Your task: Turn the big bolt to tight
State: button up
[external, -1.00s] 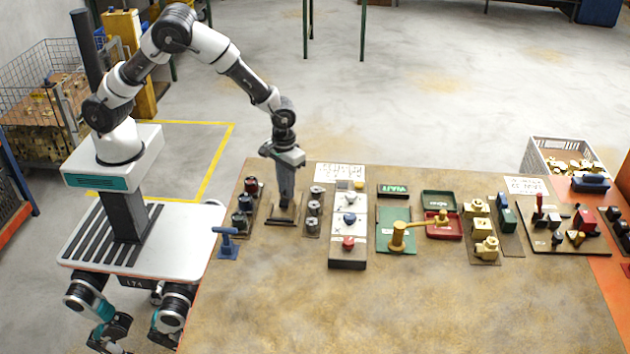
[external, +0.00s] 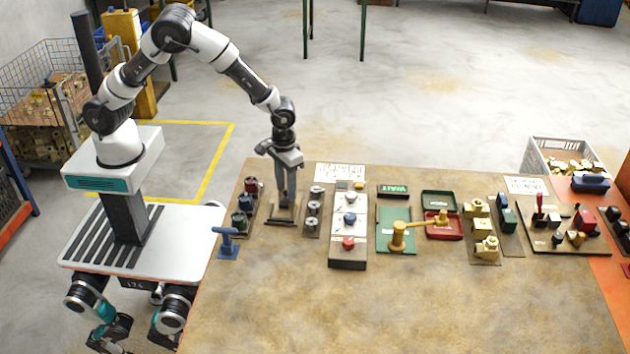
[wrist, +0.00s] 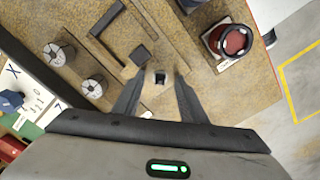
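My gripper (external: 285,205) points down over the dark-framed tool board (external: 283,222) near the table's left side. In the wrist view my gripper (wrist: 158,80) has its two dark fingers apart. A small dark piece with a pale edge (wrist: 160,79) shows between the fingertips; I cannot tell whether they touch it. Silver round slotted pieces (external: 316,190) stand in a row just right of the gripper; two of them (wrist: 58,52) show at the left of the wrist view. I cannot tell for certain which piece is the big bolt.
Left of the gripper is a board of dark and red round knobs (external: 241,222); a red one (wrist: 232,40) shows in the wrist view. A blue T-handle (external: 228,240) stands at the left edge. A white button panel (external: 347,258) lies to the right. The table front is clear.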

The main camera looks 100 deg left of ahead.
notch_tip(320, 180, up, 18)
jog(key=shift+f+p, duration=0.25)
jog(key=shift+p, duration=0.1)
dwell(0.4)
jog(key=shift+r, duration=0.1)
notch_tip(320, 180, down, 18)
jog(key=shift+r+p, duration=0.15)
jog(key=shift+p, duration=0.7)
